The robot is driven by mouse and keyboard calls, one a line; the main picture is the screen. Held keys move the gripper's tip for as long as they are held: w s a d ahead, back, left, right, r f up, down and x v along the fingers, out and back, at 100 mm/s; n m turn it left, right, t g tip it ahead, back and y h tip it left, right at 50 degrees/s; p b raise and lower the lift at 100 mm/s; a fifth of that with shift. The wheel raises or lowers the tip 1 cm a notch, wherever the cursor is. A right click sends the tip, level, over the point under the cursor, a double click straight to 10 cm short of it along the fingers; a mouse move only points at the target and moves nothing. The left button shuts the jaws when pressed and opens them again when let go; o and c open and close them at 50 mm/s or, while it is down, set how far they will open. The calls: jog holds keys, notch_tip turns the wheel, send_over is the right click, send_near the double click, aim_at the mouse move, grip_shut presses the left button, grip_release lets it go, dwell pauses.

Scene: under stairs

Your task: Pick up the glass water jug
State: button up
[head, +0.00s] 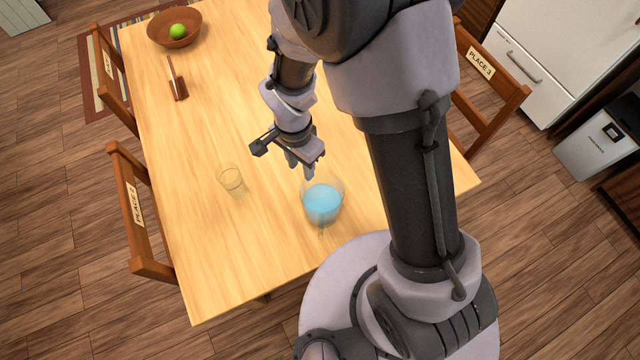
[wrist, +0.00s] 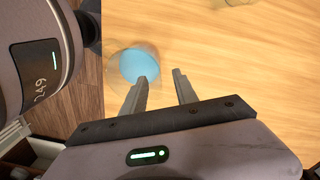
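The glass water jug (head: 323,204) stands upright near the front edge of the wooden table, with blue water in it. In the wrist view the jug (wrist: 134,64) shows at the upper left, partly behind the left finger. My gripper (head: 301,172) is above the table at the jug's far side, close to its rim. In the wrist view my gripper (wrist: 163,80) has its two fingers apart with nothing between them. The left fingertip overlaps the jug in the picture; I cannot tell whether it touches.
An empty drinking glass (head: 230,178) stands left of the jug. A wooden bowl (head: 187,39) with a green apple (head: 178,31) and a small brown holder (head: 178,88) are at the table's far left. Chairs (head: 143,220) line the table's sides.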

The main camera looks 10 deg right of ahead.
aim_at(307, 191)
notch_tip(307, 191, down, 8)
jog(key=shift+d+f+b, duration=0.1)
jog(key=shift+f+b, duration=0.15)
jog(key=shift+b, duration=0.75)
jog(key=f, duration=0.1)
jog(key=f+b, duration=0.1)
jog(key=f, duration=0.3)
jog(key=shift+s+d+f+b, duration=0.25)
jog(key=shift+d+b, duration=0.05)
jog(key=shift+b, duration=0.1)
jog(key=shift+r, duration=0.1)
jog(key=shift+c, duration=0.4)
grip_shut()
